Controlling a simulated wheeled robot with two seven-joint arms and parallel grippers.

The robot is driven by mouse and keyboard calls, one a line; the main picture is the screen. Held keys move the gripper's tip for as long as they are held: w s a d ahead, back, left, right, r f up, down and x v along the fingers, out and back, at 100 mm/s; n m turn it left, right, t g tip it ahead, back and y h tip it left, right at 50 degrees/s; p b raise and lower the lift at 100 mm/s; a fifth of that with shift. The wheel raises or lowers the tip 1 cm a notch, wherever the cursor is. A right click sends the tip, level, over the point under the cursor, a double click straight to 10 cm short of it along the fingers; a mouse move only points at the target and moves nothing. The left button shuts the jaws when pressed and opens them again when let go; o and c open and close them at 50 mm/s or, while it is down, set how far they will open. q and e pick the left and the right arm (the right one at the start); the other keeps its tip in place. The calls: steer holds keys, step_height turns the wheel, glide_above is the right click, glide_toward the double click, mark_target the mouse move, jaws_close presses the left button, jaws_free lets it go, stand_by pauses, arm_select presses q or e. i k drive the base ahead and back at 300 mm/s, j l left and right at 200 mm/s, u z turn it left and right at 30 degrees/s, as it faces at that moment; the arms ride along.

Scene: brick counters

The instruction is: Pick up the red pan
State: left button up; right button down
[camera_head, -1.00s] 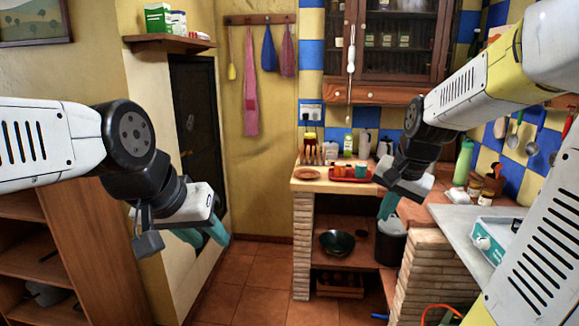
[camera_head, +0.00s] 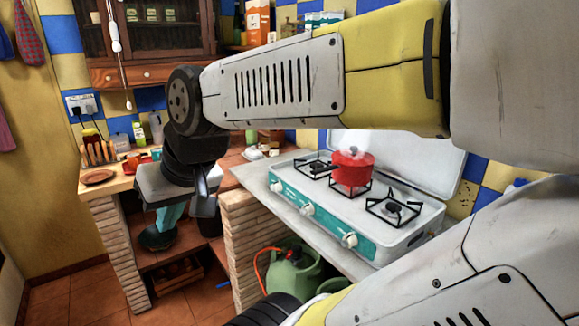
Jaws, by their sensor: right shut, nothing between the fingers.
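The red pan (camera_head: 352,170) has a lid and stands upright on a burner of the white and teal gas stove (camera_head: 330,212). The stove sits on the counter at the right. My right gripper (camera_head: 168,222) hangs at the left of the stove, in front of the brick counter, well apart from the pan. Its teal fingers point down and are shut with nothing between them. My right arm crosses the upper right of the view, above the pan. My left gripper is not in view.
A green gas bottle (camera_head: 294,274) with an orange hose stands below the stove. A plate (camera_head: 97,177) and small items lie on the left counter. A dark bowl (camera_head: 157,237) sits on the shelf below. The stove's raised lid (camera_head: 400,160) stands behind the pan.

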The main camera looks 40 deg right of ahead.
mark_target(346, 176)
steer(key=z, duration=2.05)
